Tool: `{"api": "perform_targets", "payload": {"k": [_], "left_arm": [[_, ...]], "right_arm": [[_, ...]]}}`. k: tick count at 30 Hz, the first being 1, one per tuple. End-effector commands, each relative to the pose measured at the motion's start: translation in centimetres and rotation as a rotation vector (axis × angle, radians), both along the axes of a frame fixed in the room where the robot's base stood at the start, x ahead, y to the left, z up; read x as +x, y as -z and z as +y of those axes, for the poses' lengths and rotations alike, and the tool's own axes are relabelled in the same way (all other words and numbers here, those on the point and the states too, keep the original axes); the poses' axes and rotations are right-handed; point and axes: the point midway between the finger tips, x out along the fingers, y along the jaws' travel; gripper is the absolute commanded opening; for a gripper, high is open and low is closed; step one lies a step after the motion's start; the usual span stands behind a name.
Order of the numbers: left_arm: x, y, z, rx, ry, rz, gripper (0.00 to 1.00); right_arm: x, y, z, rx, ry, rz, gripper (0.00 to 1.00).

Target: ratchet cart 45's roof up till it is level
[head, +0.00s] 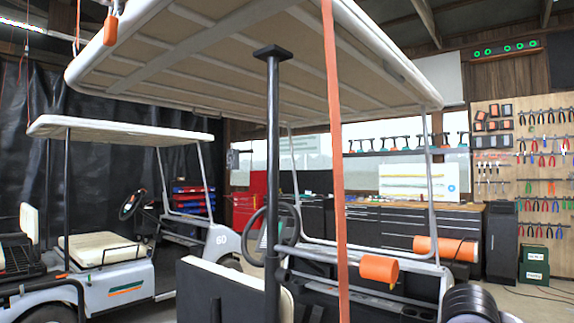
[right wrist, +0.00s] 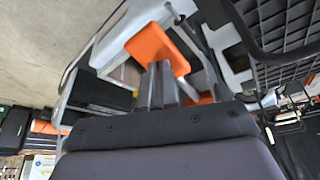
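The nearest cart, whose number I cannot see, has a pale roof (head: 250,45) that looks tilted in the head view. A black post (head: 273,170) with a flat pad on top stands upright under the roof. An orange strap (head: 333,150) hangs in front of the roof. An orange block (head: 110,30) hangs on a thin strap at the roof's left corner. My right gripper (right wrist: 163,70) shows in the right wrist view, its grey fingers overlapping an orange block (right wrist: 155,45). Whether they grip it is unclear. My left gripper is in neither view.
Cart 60 (head: 110,270) stands at left under its own roof (head: 125,131). An orange cylinder (head: 380,268) is by the near cart's dashboard, another (head: 445,248) behind. Dark tool cabinets (head: 375,228) and a tool board (head: 545,150) line the back. Some floor (head: 548,300) is clear at right.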

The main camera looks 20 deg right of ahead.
Motion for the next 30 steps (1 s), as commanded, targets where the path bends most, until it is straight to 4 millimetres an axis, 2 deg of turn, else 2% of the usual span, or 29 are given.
{"api": "perform_targets", "payload": {"k": [9, 15, 21, 30], "left_arm": [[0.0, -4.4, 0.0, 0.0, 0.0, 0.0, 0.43], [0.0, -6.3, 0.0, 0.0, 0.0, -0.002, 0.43], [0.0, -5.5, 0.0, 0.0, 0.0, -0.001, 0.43], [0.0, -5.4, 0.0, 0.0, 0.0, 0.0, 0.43]], "right_arm": [[0.1, -3.6, 0.0, -0.001, 0.0, 0.002, 0.0], [0.3, -6.3, 0.1, 0.001, 0.0, -0.002, 0.0], [0.4, -7.9, 0.2, 0.001, 0.001, -0.003, 0.0], [0.4, -8.1, 0.2, 0.0, 0.0, -0.001, 0.0]]}}
